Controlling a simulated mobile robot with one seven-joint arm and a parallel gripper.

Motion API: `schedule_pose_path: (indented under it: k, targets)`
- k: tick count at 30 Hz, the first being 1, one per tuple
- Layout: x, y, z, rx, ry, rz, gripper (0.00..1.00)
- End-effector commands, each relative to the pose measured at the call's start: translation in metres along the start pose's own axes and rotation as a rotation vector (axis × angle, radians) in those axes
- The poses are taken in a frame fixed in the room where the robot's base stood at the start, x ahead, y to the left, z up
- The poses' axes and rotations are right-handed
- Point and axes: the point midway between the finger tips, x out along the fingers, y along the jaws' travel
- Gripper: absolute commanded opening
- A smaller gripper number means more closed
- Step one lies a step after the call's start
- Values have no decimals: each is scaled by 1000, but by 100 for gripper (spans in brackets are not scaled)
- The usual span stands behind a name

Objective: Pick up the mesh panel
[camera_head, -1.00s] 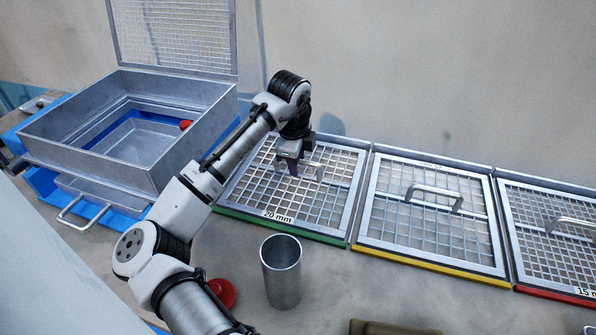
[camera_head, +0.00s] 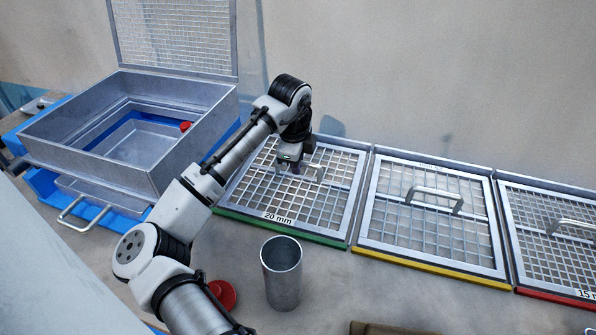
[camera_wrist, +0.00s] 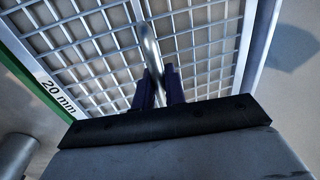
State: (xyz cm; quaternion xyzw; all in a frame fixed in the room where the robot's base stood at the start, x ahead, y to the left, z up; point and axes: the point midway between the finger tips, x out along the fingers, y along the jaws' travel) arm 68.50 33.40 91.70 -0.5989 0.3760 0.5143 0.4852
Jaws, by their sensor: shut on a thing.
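The mesh panel with the green front edge and the "20 mm" label (camera_head: 262,205) lies at the left of a row of three framed panels. It also fills much of the wrist view (camera_wrist: 100,45). A curved metal handle (camera_wrist: 149,48) stands up from its middle bar. My gripper (camera_head: 292,165) is over the panel's middle, and in the wrist view its two dark fingers (camera_wrist: 159,85) are closed around the handle. The panel looks flat in its place. The fingers hide part of the handle.
A yellow-edged panel (camera_head: 400,248) and a red-edged panel (camera_head: 570,293) lie to the right. A metal box (camera_head: 95,165) with a raised mesh lid (camera_head: 178,38) is at the left. A metal cup (camera_head: 283,280) and a red round object (camera_head: 222,294) stand in front.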

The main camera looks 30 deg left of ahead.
Motion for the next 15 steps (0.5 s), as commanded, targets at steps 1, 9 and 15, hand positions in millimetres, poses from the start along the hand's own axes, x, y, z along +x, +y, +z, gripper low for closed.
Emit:
schedule_pose_path:
  k: [1, 9, 15]
  targets:
    - [-2, -1, 0, 0, -1, -3, 0]
    - [-34, -8, 0, 1, -1, -5, 0]
    - [-71, -15, 0, 1, 0, -5, 0]
